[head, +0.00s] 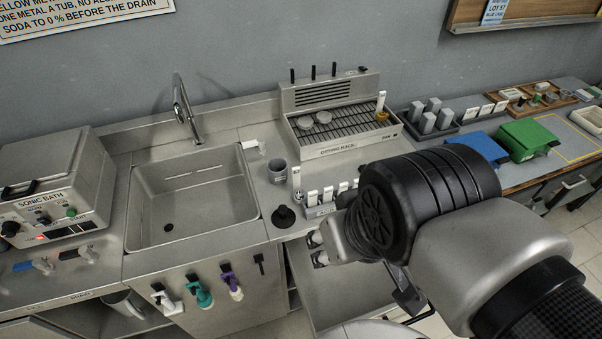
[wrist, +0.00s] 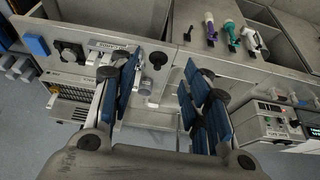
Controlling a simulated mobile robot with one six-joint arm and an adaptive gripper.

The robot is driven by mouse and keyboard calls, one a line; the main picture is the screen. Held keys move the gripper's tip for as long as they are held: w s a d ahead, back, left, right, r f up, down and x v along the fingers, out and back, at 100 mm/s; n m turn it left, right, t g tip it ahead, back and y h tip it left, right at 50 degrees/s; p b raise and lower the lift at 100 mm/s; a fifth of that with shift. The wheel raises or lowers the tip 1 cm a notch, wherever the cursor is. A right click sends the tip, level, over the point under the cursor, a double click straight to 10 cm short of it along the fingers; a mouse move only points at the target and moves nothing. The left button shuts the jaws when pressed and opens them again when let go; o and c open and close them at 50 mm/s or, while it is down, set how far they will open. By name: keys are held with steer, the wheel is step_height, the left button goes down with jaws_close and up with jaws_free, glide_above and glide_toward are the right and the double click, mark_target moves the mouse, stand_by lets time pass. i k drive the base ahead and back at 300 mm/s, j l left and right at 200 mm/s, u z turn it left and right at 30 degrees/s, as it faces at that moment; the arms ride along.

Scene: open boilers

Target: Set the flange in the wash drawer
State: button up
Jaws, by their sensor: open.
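My gripper (wrist: 165,95) is open in the wrist view, with its blue-padded fingers apart and nothing held between them. In the head view my arm hides it, above the counter's right part. I cannot tell whether either is the flange. An open drawer (head: 350,285) juts out below the counter, right of the hanging bottles, partly hidden by my arm. I cannot read a wash label on it.
The empty sink (head: 190,205) is left of the rack, and the sonic bath (head: 50,190) is further left. A grey cup (head: 277,171) and a black cone (head: 284,215) stand near the sink. Blue (head: 477,145) and green (head: 530,138) bins are at the right.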

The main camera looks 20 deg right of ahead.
mark_target(354, 286)
steer(key=i+j+z, duration=0.2)
steer(key=j, duration=0.15)
steer(key=i+j+z, duration=0.2)
steer(key=j, duration=0.2)
steer(key=i+j+z, duration=0.15)
steer(key=j, duration=0.25)
steer(key=j+z, duration=0.1)
steer(key=i, duration=0.05)
